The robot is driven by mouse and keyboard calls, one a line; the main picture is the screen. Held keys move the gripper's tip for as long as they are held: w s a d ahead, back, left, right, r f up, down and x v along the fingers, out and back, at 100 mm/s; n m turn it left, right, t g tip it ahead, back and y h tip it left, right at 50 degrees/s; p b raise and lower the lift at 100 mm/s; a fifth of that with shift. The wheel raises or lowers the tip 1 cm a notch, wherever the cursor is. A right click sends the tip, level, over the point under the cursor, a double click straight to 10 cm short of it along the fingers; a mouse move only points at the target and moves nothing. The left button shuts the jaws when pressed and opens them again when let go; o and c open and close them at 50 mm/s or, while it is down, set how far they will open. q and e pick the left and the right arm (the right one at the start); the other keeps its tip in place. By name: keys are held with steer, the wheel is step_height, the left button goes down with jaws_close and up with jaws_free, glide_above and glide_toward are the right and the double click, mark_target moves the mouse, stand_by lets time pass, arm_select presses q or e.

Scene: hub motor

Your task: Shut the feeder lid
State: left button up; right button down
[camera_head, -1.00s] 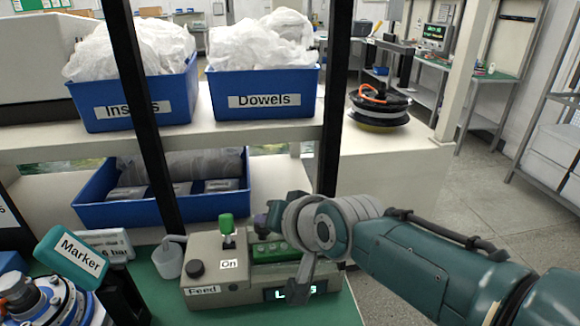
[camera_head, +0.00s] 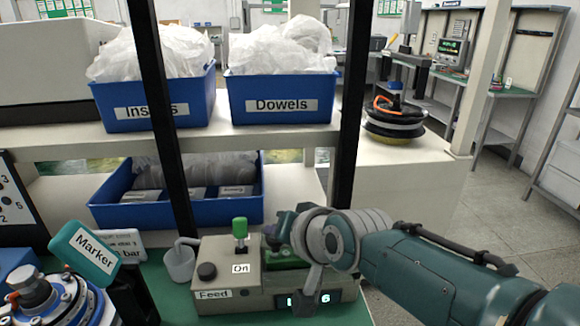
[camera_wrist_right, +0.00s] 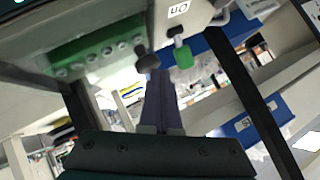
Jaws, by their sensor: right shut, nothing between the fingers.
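The feeder (camera_head: 225,292) is a beige box labelled Feed and On, with a green-topped switch (camera_head: 240,230) and a black knob. Its green part (camera_head: 285,259) sits on the right half, largely covered by my right wrist; I cannot tell how far the lid stands open. In the right wrist view the green part (camera_wrist_right: 95,52) shows a row of several round metallic ends. My right gripper (camera_wrist_right: 158,80) is shut and empty, its tips close to a dark knob (camera_wrist_right: 146,62) near the green switch; contact cannot be told. My left gripper is not in view.
A Marker sign (camera_head: 88,250) and a blue-and-metal hub (camera_head: 50,300) are at the lower left. Blue bins (camera_head: 283,104) fill the shelf behind, and black posts (camera_head: 350,130) rise between the shelf and the feeder.

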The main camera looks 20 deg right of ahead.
steer(key=s+a+r+p, duration=0.2)
steer(key=s+r+p, duration=0.55)
steer(key=r, duration=0.35)
steer(key=s+d+r+n+g+h+p, duration=0.1)
steer(key=s+d+r+n+g, duration=0.2)
steer(key=s, duration=1)
steer(key=s+d+n+g+h, duration=0.1)
steer(key=s+d+n+g, duration=0.3)
steer(key=s, duration=0.9)
arm_select(q)
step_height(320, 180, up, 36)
steer(key=p, duration=2.7)
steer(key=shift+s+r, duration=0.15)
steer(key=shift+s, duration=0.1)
arm_select(e)
step_height(320, 180, up, 27)
steer(key=a+n, duration=0.1)
steer(key=shift+w+a, duration=0.2)
steer(key=shift+w, duration=0.2)
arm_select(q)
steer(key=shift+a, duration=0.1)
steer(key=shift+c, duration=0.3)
